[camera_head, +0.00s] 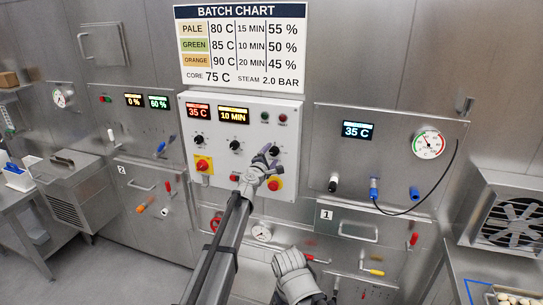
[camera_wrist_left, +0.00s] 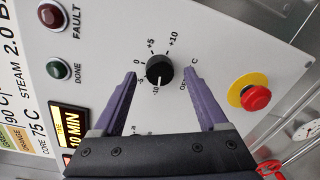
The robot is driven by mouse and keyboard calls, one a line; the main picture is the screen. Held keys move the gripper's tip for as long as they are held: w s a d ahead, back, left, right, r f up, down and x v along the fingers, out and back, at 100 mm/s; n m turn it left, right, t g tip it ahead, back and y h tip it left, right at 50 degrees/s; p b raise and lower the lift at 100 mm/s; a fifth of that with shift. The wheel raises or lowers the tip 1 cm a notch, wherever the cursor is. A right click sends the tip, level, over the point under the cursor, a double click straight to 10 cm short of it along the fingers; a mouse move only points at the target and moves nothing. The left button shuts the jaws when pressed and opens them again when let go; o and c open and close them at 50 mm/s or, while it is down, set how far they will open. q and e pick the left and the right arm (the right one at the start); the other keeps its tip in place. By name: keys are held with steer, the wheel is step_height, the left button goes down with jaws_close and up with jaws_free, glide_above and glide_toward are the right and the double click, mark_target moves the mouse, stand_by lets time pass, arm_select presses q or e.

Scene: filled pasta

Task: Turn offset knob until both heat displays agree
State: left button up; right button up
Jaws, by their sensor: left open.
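The offset knob (camera_wrist_left: 159,70) is a black round knob on the light control panel (camera_head: 228,180). Its white mark points down in the left wrist view, toward what looks like the -10 label. My left gripper (camera_wrist_left: 160,77) is open, its purple fingers on either side of the knob with gaps at both sides; I see no contact. In the head view the left gripper (camera_head: 268,160) covers the knob's area. The panel's red heat display (camera_head: 199,112) reads 35 C. The other heat display (camera_head: 357,130), on the steel panel at right, also reads 35 C.
A red-and-yellow stop button (camera_wrist_left: 254,97) sits right of the knob in the wrist view. An amber display (camera_head: 234,115) reads 10 MIN. A round gauge (camera_head: 428,145) and a black cable (camera_head: 430,192) are on the right panel. The batch chart (camera_head: 240,48) hangs above.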

arm_select(q)
steer(key=v, duration=0.7)
steer(key=s+a+f+m+g, duration=0.1)
steer(key=s+f+m+g, duration=0.5)
steer(key=s, duration=0.4)
steer(key=s+f+m+g, duration=0.3)
steer(key=s+f+m, duration=0.5)
steer(key=s, duration=0.2)
steer(key=s+a+f+m+g+y, duration=0.25)
steer(key=s+a, duration=0.35)
steer(key=s, duration=0.3)
steer(key=s+a+f+m+g+y, duration=0.2)
steer(key=s+a+f+g+y, duration=0.15)
steer(key=s+a, duration=0.4)
steer(key=s+d+m+g, duration=0.1)
steer(key=s+d+m, duration=0.3)
steer(key=s+d, duration=0.4)
steer(key=d, duration=0.3)
steer(key=shift+f+g+y, duration=0.3)
steer(key=shift+f+y, duration=0.1)
